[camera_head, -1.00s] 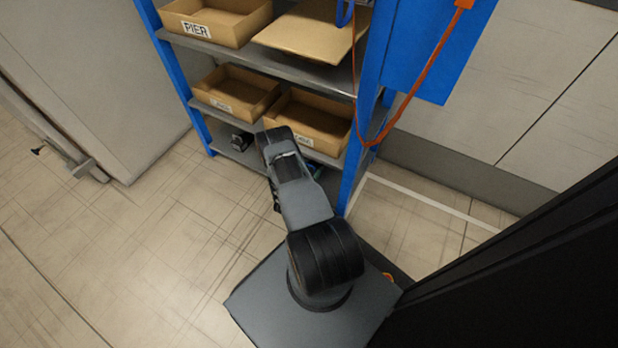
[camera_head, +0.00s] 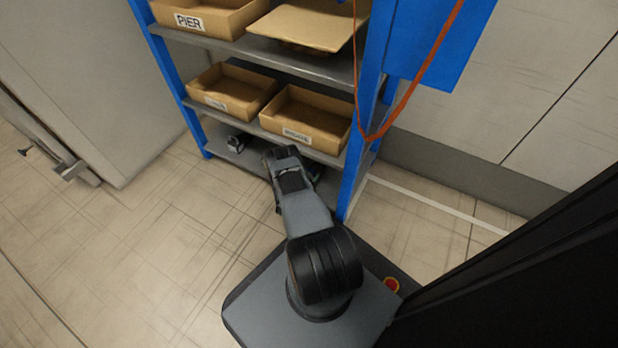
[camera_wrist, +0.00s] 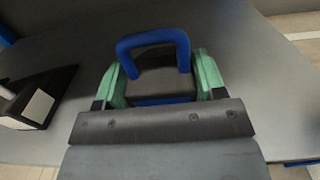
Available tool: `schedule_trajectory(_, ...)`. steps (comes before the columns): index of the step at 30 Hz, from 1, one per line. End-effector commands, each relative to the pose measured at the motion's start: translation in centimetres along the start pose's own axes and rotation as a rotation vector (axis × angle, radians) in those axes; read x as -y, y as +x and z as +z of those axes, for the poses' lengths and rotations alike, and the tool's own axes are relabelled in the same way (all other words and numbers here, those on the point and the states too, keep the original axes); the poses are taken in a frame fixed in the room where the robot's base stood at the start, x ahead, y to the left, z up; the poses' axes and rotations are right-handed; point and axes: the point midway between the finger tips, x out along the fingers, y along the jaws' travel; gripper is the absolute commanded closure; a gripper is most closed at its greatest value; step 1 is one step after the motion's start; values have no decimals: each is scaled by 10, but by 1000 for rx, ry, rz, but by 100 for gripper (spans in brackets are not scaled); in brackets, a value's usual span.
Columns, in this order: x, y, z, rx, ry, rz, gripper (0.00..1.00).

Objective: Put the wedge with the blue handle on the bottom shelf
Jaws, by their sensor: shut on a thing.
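The wedge with the blue handle (camera_wrist: 158,84) shows in the wrist view as a dark block under an arched blue handle. My gripper (camera_wrist: 161,88) is shut on it, with a green finger on each side of the block. The wedge is over the grey bottom shelf (camera_wrist: 235,55); I cannot tell whether it touches the surface. In the head view my gripper (camera_head: 314,172) is mostly hidden behind my arm, at the right part of the bottom shelf, and the wedge cannot be made out there.
Cardboard bins (camera_head: 308,140) fill the shelf above. A blue post (camera_head: 350,180) bounds the shelf at right.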

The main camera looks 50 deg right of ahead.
Motion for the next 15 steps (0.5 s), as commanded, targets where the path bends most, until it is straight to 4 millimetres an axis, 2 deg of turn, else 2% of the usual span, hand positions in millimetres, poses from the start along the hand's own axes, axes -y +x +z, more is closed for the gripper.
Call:
schedule_trajectory(8, 0, 0, -1, 2, 0, 0, 78)
schedule_trajectory(9, 0, 0, -2, -1, -1, 0, 34)
schedule_trajectory(15, 0, 0, -2, 0, 0, 0, 15)
